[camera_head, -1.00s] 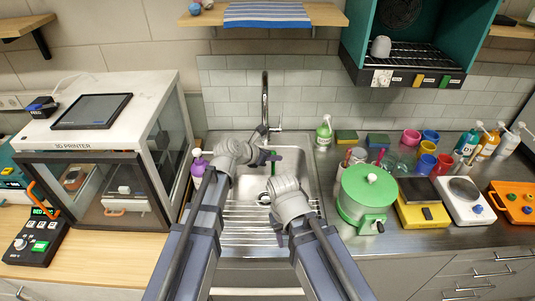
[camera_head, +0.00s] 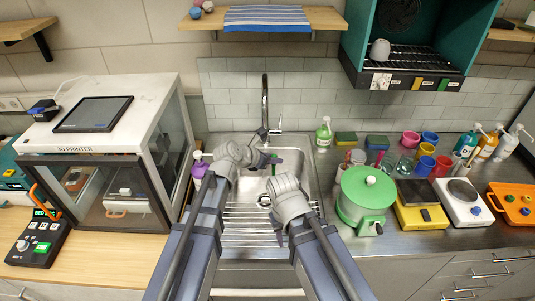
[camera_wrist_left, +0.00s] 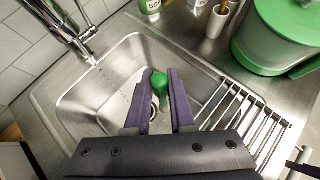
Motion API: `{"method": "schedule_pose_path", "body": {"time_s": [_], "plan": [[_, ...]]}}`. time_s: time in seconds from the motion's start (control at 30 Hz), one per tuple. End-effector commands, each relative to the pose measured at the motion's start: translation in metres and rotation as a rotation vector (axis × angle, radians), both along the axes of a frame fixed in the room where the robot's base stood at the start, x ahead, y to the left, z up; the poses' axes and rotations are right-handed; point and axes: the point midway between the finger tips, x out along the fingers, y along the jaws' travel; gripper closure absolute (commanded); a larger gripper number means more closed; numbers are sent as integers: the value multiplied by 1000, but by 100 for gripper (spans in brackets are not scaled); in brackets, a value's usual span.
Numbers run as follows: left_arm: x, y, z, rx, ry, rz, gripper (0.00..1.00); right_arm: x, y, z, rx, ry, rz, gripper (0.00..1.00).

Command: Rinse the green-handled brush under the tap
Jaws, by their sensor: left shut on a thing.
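The green-handled brush (camera_wrist_left: 159,84) is in my left gripper (camera_wrist_left: 161,92), whose purple fingers are shut on its green handle. In the left wrist view the handle points up at the camera and hides the brush's head. In the head view my left gripper (camera_head: 272,159) is over the sink basin (camera_head: 296,160), in front of the tap (camera_head: 265,105). The tap also shows at the upper left of the left wrist view (camera_wrist_left: 62,28), with a line of small specks below its spout. My right gripper (camera_head: 281,237) is low over the drying rack, mostly hidden by its own wrist.
A wire drying rack (camera_head: 240,222) lies in front of the basin. A purple bottle (camera_head: 199,166) stands left of the sink, a green soap bottle (camera_head: 324,133) behind right. A green pot (camera_head: 366,196) stands close on the right. A 3D printer (camera_head: 95,155) fills the left.

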Motion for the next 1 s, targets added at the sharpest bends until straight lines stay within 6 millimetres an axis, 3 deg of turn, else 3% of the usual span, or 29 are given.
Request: {"method": "schedule_pose_path", "body": {"time_s": [0.43,0.9,1.0], "plan": [[-34,-3,29,0,0,0,100,0,0,29,0,0,0,56],[-35,-3,28,0,0,0,100,0,0,28,0,0,0,56],[-35,-3,30,0,0,0,100,1,-1,29,1,-1,-3,65]]}}
